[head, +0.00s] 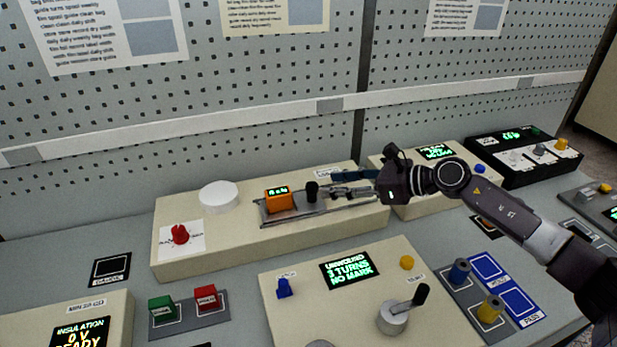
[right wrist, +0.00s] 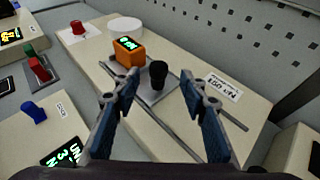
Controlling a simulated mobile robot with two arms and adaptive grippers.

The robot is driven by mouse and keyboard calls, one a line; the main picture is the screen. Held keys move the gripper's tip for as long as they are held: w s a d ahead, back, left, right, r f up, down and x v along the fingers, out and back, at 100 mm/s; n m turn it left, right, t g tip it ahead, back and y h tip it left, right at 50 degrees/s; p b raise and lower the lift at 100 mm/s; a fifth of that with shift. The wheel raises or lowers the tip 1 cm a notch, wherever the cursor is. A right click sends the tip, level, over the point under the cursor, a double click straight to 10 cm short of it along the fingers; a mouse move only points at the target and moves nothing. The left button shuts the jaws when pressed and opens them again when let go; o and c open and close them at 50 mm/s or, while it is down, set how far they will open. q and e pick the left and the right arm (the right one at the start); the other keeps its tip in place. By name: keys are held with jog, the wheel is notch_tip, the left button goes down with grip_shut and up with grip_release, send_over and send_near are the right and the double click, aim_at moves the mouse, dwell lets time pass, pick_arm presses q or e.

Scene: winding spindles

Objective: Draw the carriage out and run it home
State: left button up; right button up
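The carriage is a grey plate (right wrist: 148,89) with an orange box (head: 279,199) with a green display and a black upright knob (head: 312,191) on it. It sits on rails on a long cream housing (head: 225,252). In the right wrist view the orange box (right wrist: 129,52) is at upper centre and the black knob (right wrist: 158,75) stands nearer. My right gripper (head: 345,184) is over the rail, to the right of the knob. Its blue-padded fingers (right wrist: 166,92) are wide apart with nothing held between them. The left gripper is out of view.
A white round disc (head: 219,196) and a red knob (head: 180,234) are on the housing's left part. In front, a cream box with a display (head: 349,270) carries a crank (head: 405,311). A pegboard wall (head: 260,70) stands behind.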

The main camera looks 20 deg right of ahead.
aim_at(315, 185)
jog(key=shift+w+a+f+p, duration=0.15)
jog(key=shift+w+a+p, duration=0.4)
jog(key=shift+a, duration=0.4)
jog(key=x, duration=0.3)
jog(key=shift+w+a+f+p, duration=0.15)
jog(key=shift+w+f+p, duration=0.1)
jog(key=shift+w+p, duration=0.15)
jog(key=shift+w+a+f, duration=0.2)
jog(key=shift+a+f, duration=0.05)
jog(key=shift+a, duration=0.05)
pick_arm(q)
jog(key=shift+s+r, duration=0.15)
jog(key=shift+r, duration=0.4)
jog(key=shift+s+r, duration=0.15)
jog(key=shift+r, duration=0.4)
pick_arm(e)
grip_shut()
